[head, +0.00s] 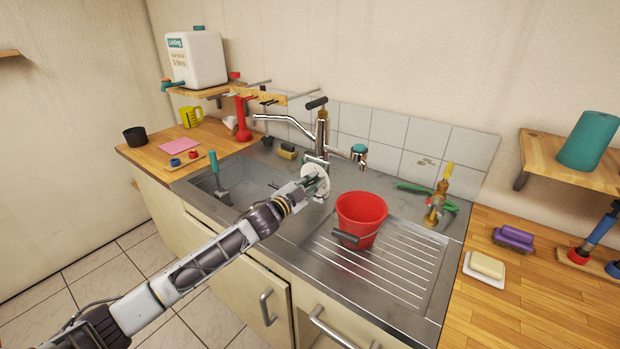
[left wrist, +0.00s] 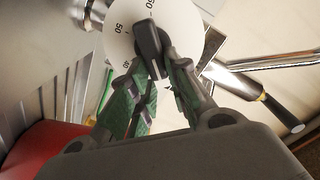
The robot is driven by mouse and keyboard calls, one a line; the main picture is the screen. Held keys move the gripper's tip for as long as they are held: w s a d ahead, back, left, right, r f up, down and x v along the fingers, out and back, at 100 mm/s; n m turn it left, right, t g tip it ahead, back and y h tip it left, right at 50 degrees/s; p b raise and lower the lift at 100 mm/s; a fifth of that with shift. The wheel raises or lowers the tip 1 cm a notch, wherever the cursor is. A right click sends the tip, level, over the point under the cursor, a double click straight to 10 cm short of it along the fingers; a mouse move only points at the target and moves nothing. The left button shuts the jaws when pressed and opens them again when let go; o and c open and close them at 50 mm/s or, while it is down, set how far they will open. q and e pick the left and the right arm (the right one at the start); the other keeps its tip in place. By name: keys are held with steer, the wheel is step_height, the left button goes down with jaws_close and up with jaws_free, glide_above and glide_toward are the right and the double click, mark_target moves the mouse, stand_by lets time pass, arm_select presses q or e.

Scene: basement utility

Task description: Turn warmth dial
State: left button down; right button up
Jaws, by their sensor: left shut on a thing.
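The warmth dial is a round white disc (head: 318,176) on the front of the chrome mixer tap over the sink. My left gripper (head: 308,184) reaches the dial from the front left. In the left wrist view its green-padded fingers (left wrist: 153,72) are shut on the handle, one on each side. The fingers and handle hide part of the dial face. My right gripper is in neither view.
A red bucket (head: 360,222) stands on the drainer just right of the dial. The tap's spout (head: 280,120) reaches left over the basin. A brass valve (head: 437,203) stands at right.

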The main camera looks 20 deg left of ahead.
arm_select(q)
steer(key=shift+d+f+m, duration=0.15)
steer(key=shift+m, duration=0.55)
steer(key=shift+s+f+m+p, duration=0.1)
steer(key=shift+f+m+p, duration=0.05)
steer(key=shift+m+p, duration=0.3)
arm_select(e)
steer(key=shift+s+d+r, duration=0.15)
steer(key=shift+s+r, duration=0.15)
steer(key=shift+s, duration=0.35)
arm_select(q)
steer(key=c, duration=1.4)
jaws_free()
steer(key=shift+o, duration=0.2)
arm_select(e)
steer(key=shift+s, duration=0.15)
